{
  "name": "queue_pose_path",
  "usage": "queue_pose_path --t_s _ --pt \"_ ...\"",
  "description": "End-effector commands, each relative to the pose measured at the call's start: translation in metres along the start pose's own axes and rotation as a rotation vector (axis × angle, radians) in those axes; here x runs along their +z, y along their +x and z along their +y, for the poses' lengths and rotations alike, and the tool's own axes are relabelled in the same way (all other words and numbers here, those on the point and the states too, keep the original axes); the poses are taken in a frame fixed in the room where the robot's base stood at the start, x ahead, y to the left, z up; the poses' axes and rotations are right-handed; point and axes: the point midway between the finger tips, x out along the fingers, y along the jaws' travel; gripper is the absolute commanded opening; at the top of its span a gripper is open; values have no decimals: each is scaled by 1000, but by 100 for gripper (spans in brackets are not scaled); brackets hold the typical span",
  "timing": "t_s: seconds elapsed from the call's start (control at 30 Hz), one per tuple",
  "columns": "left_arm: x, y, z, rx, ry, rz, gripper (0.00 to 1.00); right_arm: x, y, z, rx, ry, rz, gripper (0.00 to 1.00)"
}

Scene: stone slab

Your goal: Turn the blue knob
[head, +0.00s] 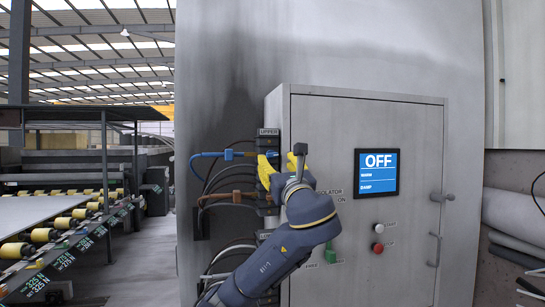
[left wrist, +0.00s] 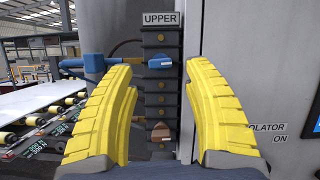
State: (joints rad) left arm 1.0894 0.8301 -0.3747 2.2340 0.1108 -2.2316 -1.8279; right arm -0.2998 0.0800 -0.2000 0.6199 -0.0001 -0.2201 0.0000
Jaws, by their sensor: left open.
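The blue knob (left wrist: 160,61) sits on a dark vertical manifold under the "UPPER" label in the left wrist view. It lies between my fingertips in that picture, beyond them, with a visible gap around it. My left gripper (left wrist: 159,72) has its two yellow fingers spread wide, with nothing between them. In the head view my left gripper (head: 284,166) is in front of the cabinet's left edge, beside the manifold. The knob is hard to make out there behind the fingers. My right gripper is in neither view.
A blue pipe (head: 212,154) and a brown pipe (head: 228,196) run into the manifold from the left. A brown knob (left wrist: 160,132) is lower down.

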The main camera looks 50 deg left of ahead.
Motion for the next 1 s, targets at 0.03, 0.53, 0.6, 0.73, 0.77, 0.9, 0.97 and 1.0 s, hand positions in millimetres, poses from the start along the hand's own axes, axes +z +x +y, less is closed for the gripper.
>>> queue_pose_path --t_s 0.03,0.53,0.6,0.73,0.77,0.9,0.97,1.0 --pt "0 8 1 2 2 -1 51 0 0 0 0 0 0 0" --pt "0 46 0 -1 -1 0 51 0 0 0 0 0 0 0" --pt "0 47 0 -1 -1 0 51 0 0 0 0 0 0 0" --pt "0 47 0 -1 -2 0 51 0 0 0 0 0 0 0" --pt "0 47 0 -1 -1 0 51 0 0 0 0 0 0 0" --pt "0 47 0 -1 -1 0 46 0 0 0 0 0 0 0" --pt "0 47 0 0 -1 0 39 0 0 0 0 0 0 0" --pt "0 47 0 0 -1 0 35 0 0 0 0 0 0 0"
